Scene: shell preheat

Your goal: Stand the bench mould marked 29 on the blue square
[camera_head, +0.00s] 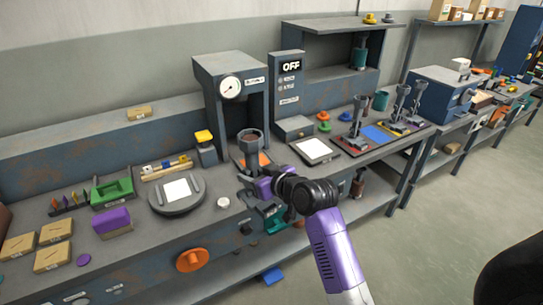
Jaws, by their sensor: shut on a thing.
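A row of coloured squares lies on a flat board on the bench at the right of the head view. The blue square (376,134) is bare. Dark grey upright moulds stand on the board beside it, one at its left (357,117) and two at its right (400,101). Another dark grey cup-topped piece, seemingly a mould (250,141), rises upright at my gripper (250,180), in front of the press. My gripper is shut on it; the fingers are partly hidden by my wrist. I cannot read the number 29 on any mould.
The press (231,75) with a round dial stands behind my gripper. A control box (288,85) reading OFF is to its right. A white-topped plate (315,150) lies between my gripper and the board. A round plate (177,198) and green tray (112,190) are at left.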

